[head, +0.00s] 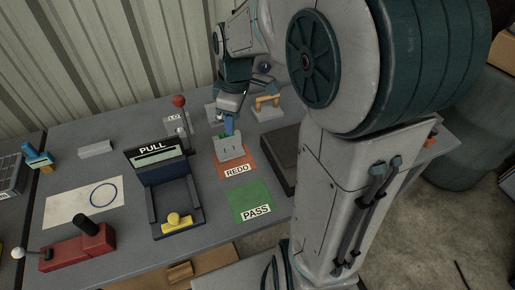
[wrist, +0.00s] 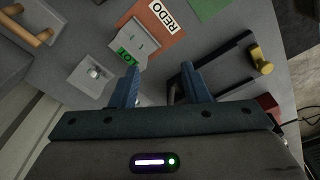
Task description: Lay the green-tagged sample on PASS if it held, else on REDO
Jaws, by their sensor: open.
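The grey sample (head: 229,151) with a green tag (wrist: 126,58) lies on the rear part of the orange REDO mat (head: 250,163). In the wrist view the sample (wrist: 136,38) shows a thin line across it; I cannot tell whether it is a crack. The green PASS mat (head: 245,197) is empty, in front of REDO. My gripper (head: 229,130) is just behind and above the sample. In the wrist view my gripper (wrist: 160,68) has its fingers spread, with nothing between them. The PULL tester (head: 158,200) has a small display I cannot read.
A red-knobbed lever (head: 180,103) stands behind the tester. A wooden-handled block (head: 267,108) is behind right of the mats. A dark tray (head: 283,155) lies right of them. A red lever device (head: 85,247) and a paper with a blue ring (head: 70,207) are at left.

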